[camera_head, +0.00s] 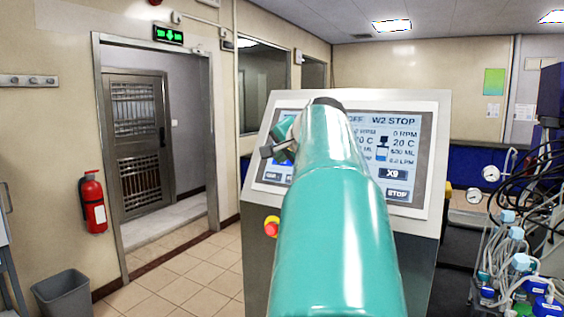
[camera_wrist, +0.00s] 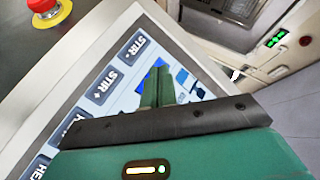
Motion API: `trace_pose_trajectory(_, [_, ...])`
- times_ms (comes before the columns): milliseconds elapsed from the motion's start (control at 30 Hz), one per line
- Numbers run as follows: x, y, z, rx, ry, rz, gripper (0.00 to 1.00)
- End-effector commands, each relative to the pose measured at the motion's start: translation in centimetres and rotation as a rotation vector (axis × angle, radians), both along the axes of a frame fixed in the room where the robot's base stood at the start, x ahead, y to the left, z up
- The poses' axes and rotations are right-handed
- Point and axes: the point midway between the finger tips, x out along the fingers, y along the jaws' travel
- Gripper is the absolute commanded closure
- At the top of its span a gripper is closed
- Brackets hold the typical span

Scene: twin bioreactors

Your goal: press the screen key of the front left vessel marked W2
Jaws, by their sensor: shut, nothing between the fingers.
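The control screen (camera_head: 408,172) sits on a tilted light panel. Its upper right heading (camera_head: 393,121) reads "W2 STOP", above readings of 0 RPM and 20 C and a small vessel picture. Below are keys marked X9 (camera_head: 392,174) and STOP (camera_head: 397,194). My arm covers the middle of the screen. My gripper (camera_head: 280,148) is over the screen's left part, partly hidden by the arm. In the wrist view its green fingers (camera_wrist: 157,85) are shut and empty in front of the screen, beside two STIR keys (camera_wrist: 112,80); contact cannot be told. HEAT keys (camera_wrist: 70,125) are partly covered.
A red stop button (camera_head: 271,227) on a yellow base is at the panel's lower left, also in the wrist view (camera_wrist: 48,8). Bottles, gauges and black cables (camera_head: 515,235) crowd the right. The tiled floor before the doorway is clear.

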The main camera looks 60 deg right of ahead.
Motion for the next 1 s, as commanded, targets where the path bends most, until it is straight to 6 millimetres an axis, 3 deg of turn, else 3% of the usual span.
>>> trace_pose_trajectory(1000, [-0.2, 1.6, 0.9, -0.001, 0.0, 0.0, 1.0])
